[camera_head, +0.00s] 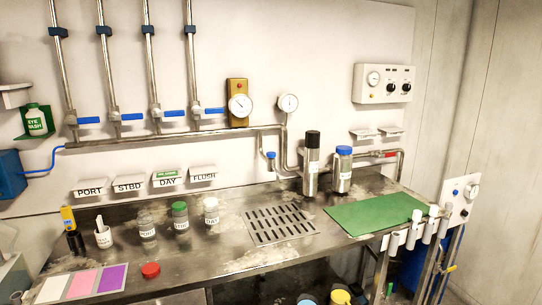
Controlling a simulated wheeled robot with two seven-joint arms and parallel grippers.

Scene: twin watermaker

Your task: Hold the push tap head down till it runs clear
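No part is clearly recognisable as the push tap head. A small blue knob (271,155) sits on a fitting below the horizontal pipe, left of the bent pipe (284,150). Two upright steel cylinders stand at the back of the bench, one with a black top (313,139) and one with a blue top (344,150). A slotted drain grate (279,224) lies in front of them. I cannot tell whether any water runs. Neither of my grippers is in view.
Several labelled bottles, including a green-capped one (180,215), stand left of the grate. A red cap (150,270) lies near the front edge. A green mat (374,214) covers the right end. White holders (411,232) line the right edge. The bench between red cap and grate is clear.

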